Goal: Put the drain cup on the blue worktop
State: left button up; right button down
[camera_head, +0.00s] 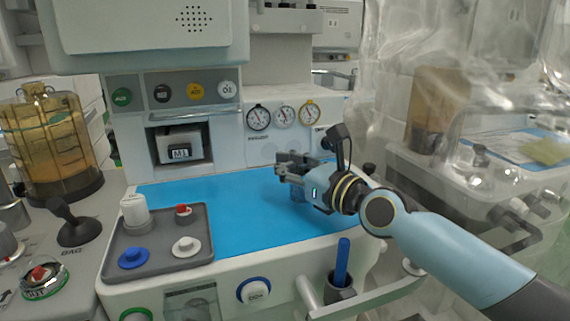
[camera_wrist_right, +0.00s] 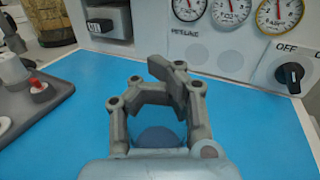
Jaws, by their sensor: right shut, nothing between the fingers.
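The blue worktop (camera_head: 235,225) lies flat in front of the gauge panel and also fills much of the right wrist view (camera_wrist_right: 250,125). My right gripper (camera_head: 284,168) is above its right part, with its fingers pointing left and back. Its fingers are shut and hold nothing; they also show in the wrist view (camera_wrist_right: 166,78). A dark blue rounded thing (camera_wrist_right: 158,138) shows behind the finger links, partly hidden. It may be the drain cup standing on the worktop, but I cannot tell for certain. My left gripper is not in view.
A grey tray (camera_head: 190,262) on the left holds a white bottle (camera_head: 134,210), a blue cap (camera_head: 133,258) and small fittings. Gauges (camera_head: 285,116) line the back panel. A blue stick stands in a dark holder (camera_head: 340,288) at the front.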

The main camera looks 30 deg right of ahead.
jog(key=shift+f+b, duration=0.35)
jog(key=shift+f, duration=0.15)
jog(key=c, duration=2.1)
grip_release()
jog(key=o, duration=0.9)
jog(key=shift+r, duration=0.15)
